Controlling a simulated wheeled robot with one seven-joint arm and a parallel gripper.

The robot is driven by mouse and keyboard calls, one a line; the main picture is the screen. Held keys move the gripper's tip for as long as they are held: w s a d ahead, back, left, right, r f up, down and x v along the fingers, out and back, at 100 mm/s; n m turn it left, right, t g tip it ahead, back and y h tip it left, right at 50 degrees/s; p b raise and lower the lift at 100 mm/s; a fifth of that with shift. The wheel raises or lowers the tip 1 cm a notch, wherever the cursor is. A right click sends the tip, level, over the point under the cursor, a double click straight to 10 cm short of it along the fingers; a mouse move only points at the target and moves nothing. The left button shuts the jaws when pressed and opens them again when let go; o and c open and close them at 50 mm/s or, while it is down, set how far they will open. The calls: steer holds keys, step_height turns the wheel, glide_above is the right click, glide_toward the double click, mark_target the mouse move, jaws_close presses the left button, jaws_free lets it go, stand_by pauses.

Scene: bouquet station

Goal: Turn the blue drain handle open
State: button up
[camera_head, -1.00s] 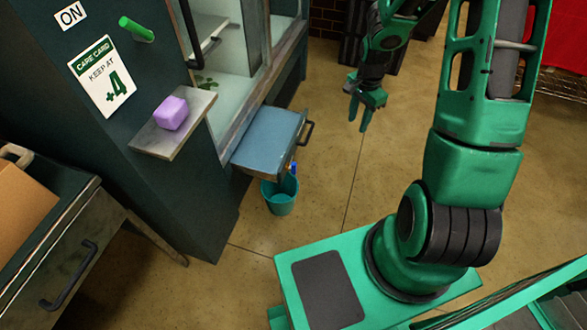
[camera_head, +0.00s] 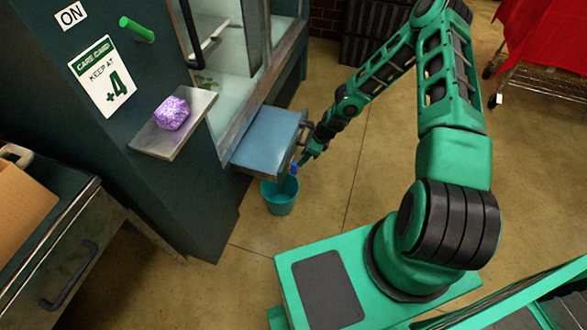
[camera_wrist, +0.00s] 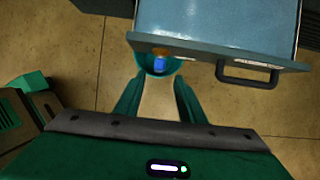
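The blue drain handle (camera_head: 294,168) sits on the front of the blue drawer-like tray, above the teal bucket (camera_head: 280,195). In the wrist view the blue handle (camera_wrist: 160,65) shows beside an orange-brown fitting, just ahead of the gap between my fingers. My gripper (camera_head: 304,160) is close to the handle on its right side in the head view. In the wrist view my gripper (camera_wrist: 157,92) has its two green fingers spread apart with nothing between them. I cannot tell whether a fingertip touches the handle.
The blue tray (camera_head: 268,138) juts from the cabinet, with a dark pull handle (camera_wrist: 247,76) near my right finger. A purple block (camera_head: 172,113) rests on a small shelf (camera_head: 190,128). A green peg (camera_head: 136,30) sticks out of the cabinet. The floor at centre is clear.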

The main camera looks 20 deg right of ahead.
mark_target(294, 167)
steer(key=x, duration=1)
steer(key=shift+f, duration=0.2)
jaws_close()
